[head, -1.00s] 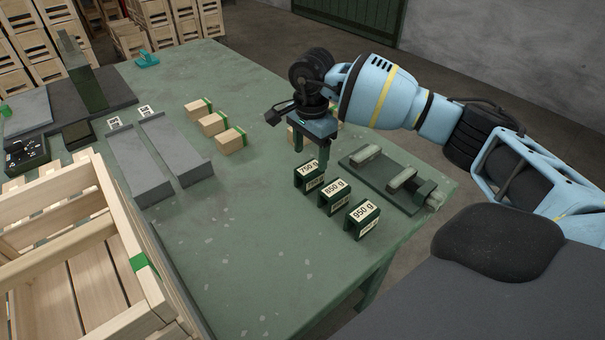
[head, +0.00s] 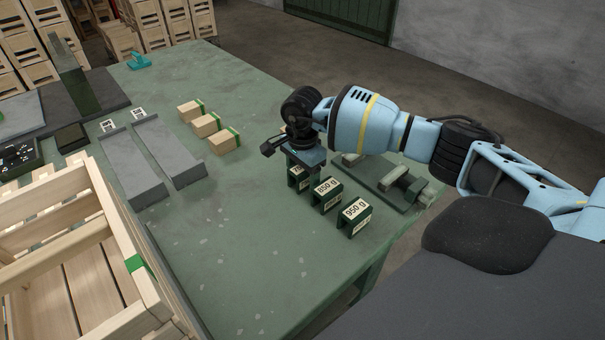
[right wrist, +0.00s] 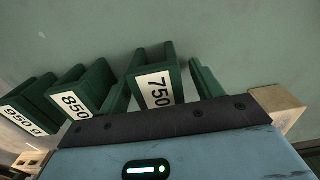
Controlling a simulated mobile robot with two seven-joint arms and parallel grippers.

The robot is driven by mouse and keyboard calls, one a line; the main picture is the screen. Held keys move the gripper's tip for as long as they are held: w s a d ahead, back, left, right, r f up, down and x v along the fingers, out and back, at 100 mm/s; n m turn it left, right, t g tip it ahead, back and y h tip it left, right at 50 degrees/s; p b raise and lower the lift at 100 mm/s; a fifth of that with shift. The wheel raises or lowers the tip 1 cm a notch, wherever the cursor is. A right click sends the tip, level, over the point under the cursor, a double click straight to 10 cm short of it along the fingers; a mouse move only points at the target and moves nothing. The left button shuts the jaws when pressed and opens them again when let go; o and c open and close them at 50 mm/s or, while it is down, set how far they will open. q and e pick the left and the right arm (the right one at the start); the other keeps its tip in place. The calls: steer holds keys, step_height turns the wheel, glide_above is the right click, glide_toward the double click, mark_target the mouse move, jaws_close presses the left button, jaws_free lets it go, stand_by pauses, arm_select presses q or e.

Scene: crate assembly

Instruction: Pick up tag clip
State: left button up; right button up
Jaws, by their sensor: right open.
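Three dark green tag clips with white weight labels stand in a row on the green table. The 750 g clip (head: 298,180) is partly hidden under my right gripper (head: 304,162). The 850 g clip (head: 326,195) and the 950 g clip (head: 354,216) stand nearer the front. In the right wrist view, the 750 g clip (right wrist: 155,82) lies between two green finger-like pieces of my open right gripper (right wrist: 160,95). The 850 g clip (right wrist: 78,92) and the 950 g clip (right wrist: 25,108) are to its left. I cannot tell whether the fingers touch the clip. My left gripper is not in view.
A dark green fixture with pale blocks (head: 392,182) lies right of the clips. Several wooden blocks with green bands (head: 207,126) stand to the left. Grey trays (head: 166,150) and a wooden crate (head: 112,228) are farther left. The middle front of the table is clear.

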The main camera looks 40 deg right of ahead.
steer(key=shift+c, duration=0.2)
steer(key=c, duration=1)
steer(key=shift+r, duration=0.1)
